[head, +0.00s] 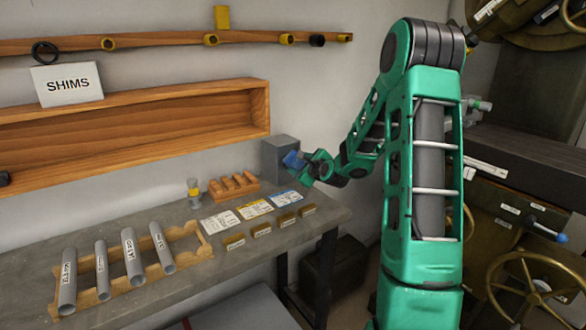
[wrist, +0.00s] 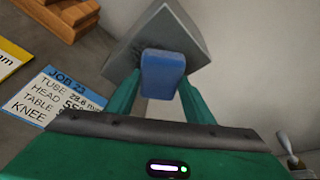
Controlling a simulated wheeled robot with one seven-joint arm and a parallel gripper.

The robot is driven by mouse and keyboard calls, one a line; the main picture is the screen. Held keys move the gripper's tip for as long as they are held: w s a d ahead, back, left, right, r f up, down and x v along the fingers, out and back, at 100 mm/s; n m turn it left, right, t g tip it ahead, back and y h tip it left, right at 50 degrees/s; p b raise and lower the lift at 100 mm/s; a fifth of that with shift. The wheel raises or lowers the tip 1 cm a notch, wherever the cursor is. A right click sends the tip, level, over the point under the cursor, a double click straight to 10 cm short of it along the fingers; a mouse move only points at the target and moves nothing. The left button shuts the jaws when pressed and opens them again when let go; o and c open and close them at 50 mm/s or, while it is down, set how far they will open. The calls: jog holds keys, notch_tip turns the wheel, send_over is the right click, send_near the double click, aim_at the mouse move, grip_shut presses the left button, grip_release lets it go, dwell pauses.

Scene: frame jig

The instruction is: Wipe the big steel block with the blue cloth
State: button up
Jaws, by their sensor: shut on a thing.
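The big steel block (head: 281,148) is a grey block standing upright near the back right end of the workbench. It also shows in the wrist view (wrist: 178,22), just beyond my fingers, with a dark smudge on its face. My gripper (head: 305,164) is shut on the blue cloth (wrist: 163,75), which sits between the fingertips. In the head view the blue cloth (head: 293,159) is at the block's near face. It overlaps that face in both views, and I cannot tell whether it touches. Part of the block's face is hidden behind the cloth.
Job cards (head: 254,209) and small labelled blocks (head: 286,220) lie in front of the block. A wooden rack (head: 233,187) and a small yellow-topped jar (head: 194,192) stand to the left. Labelled grey tubes (head: 134,255) lie on a wooden cradle. The wall is close behind the block.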

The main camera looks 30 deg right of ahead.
aim_at(290, 166)
jog(key=shift+w+d, duration=0.15)
jog(key=shift+d, duration=1.8)
jog(key=shift+w, duration=0.1)
jog(key=shift+r, duration=0.1)
jog(key=shift+a, duration=0.85)
jog(key=shift+s+a, duration=0.15)
jog(key=shift+a, duration=0.75)
jog(key=shift+s+a, duration=0.2)
jog(key=shift+a, duration=0.75)
jog(key=shift+s+a, duration=0.15)
jog(key=shift+a, duration=2.5)
jog(key=shift+r, duration=0.1)
